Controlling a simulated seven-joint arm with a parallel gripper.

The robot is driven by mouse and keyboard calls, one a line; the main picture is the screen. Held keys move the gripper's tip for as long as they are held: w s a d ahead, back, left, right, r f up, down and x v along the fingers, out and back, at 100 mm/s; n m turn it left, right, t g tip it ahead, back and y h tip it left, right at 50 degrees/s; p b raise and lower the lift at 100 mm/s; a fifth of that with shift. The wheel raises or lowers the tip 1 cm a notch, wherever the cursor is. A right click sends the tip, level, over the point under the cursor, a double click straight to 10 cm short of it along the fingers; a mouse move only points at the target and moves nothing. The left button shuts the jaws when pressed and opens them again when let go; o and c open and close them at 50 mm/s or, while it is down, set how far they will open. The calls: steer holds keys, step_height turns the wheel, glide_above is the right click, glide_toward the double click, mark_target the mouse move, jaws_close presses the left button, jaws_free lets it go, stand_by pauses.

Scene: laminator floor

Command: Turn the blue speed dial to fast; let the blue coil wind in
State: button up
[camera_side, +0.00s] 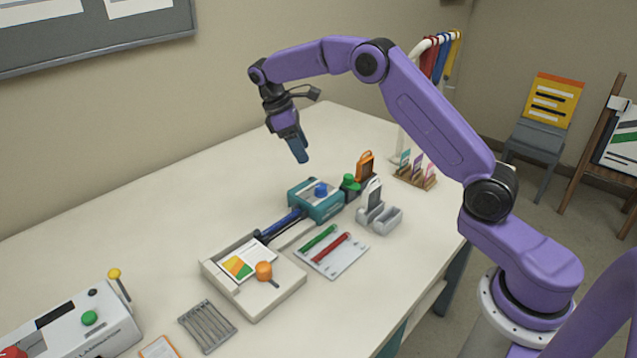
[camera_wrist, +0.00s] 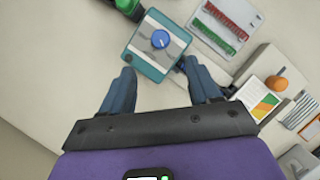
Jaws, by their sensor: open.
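The blue speed dial (camera_side: 321,190) sits on top of a teal machine (camera_side: 305,205). In the wrist view the dial (camera_wrist: 160,39) has a small pale mark; its setting cannot be read. A blue coil (camera_side: 280,222) appears to lie along the channel between the teal machine and a white tray with papers (camera_side: 262,303). In the wrist view my right finger hides most of that channel. My gripper (camera_side: 302,158) is open and empty, pointing down above and behind the machine. In the wrist view its fingers (camera_wrist: 158,68) are spread, with the dial beyond the gap between them.
A white board with green and red coils (camera_side: 345,262) lies right of the channel. A green knob (camera_side: 350,184), an orange-framed stand (camera_side: 365,165) and grey holders (camera_side: 378,215) stand right of the machine. A laminator (camera_side: 85,330) and grey rack (camera_side: 207,325) are front left. The table's back left is clear.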

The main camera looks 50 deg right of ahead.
mark_target(320, 186)
steer(key=x, duration=1.2)
steer(key=shift+a, duration=0.1)
steer(key=c, duration=1)
